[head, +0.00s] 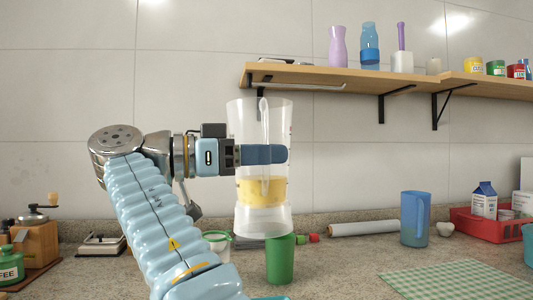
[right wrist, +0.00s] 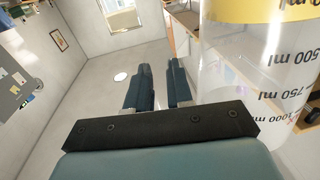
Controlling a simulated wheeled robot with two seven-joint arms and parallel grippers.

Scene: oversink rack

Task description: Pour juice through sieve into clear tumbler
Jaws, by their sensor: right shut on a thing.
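A clear jug (head: 247,118) with ml marks and yellow juice (head: 262,191) low inside it is held up, about upright, above the counter. My right gripper (head: 265,154) is shut on the jug, its blue fingers lying across its handle side. In the right wrist view the jug's printed wall (right wrist: 265,90) fills the right side, beside the fingers (right wrist: 160,88). Behind my right arm, a clear vessel with a pale green rim (head: 217,240) partly shows; I cannot tell whether it is the tumbler or the sieve. My left gripper is not in view.
A green cup (head: 280,262) stands just below the jug. A blue pitcher (head: 415,220), a checked cloth (head: 460,282) and a red crate (head: 485,226) are at right. A grinder (head: 36,240) is at left. A wooden shelf (head: 340,78) hangs above right.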

